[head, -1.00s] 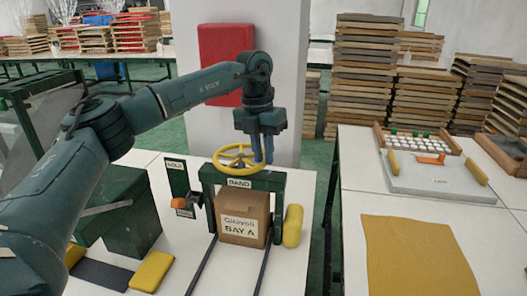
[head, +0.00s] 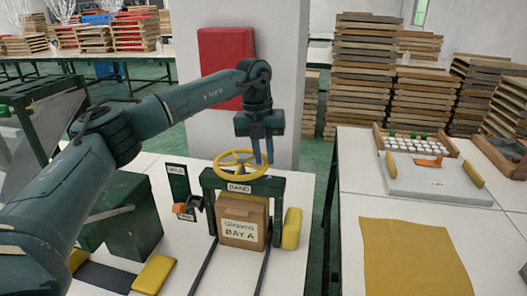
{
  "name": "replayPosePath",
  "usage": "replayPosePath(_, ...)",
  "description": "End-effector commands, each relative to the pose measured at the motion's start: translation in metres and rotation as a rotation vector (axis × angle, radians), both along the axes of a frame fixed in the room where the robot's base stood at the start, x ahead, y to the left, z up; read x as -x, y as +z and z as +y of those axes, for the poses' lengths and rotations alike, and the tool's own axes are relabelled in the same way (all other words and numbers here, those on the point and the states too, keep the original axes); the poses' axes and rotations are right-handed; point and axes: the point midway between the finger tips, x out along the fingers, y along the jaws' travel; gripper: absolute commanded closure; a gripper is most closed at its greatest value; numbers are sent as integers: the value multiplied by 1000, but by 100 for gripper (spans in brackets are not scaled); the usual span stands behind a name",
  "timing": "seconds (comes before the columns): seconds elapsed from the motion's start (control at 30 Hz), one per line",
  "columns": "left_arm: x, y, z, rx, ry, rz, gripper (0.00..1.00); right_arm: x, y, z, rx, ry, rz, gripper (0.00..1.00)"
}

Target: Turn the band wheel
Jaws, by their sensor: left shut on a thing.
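The yellow band wheel (head: 231,164) lies flat on top of a dark green frame labelled "BAND" (head: 239,187). My left gripper (head: 263,152) is above the wheel's right side, pointing down. Its blue fingers are shut on the wheel's rim at the right. A cardboard box labelled "Ginevoli BAY A" (head: 240,215) stands under the frame between two dark rails. My right gripper is not in view.
A green panel with an orange-tipped lever (head: 181,208) stands left of the frame. A white table with a yellow cloth (head: 415,255) stands further right, past a gap.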

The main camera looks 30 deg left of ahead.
Motion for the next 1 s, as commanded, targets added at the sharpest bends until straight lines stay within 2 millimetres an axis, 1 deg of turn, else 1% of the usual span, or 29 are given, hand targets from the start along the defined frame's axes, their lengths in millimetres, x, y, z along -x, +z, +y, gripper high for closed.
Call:
replayPosePath(0.03, -3, 3, 1, 2, 29, -8, 100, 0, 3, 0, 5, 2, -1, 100)
replayPosePath(0.13, -5, 3, 2, 3, 78, -8, 100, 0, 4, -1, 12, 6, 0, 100)
replayPosePath(0.3, -8, 3, 4, 2, 136, -10, 100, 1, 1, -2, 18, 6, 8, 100)
replayPosePath(0.6, -9, 3, 6, 1, 164, -12, 100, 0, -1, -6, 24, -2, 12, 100)
replayPosePath(0.83, -9, 3, 6, 1, 163, -12, 100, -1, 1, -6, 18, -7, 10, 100)
replayPosePath(0.87, -9, 3, 6, 1, 163, -12, 82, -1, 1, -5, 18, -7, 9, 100)
replayPosePath(1.0, -9, 2, 6, 1, 163, -9, 70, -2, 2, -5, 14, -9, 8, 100)
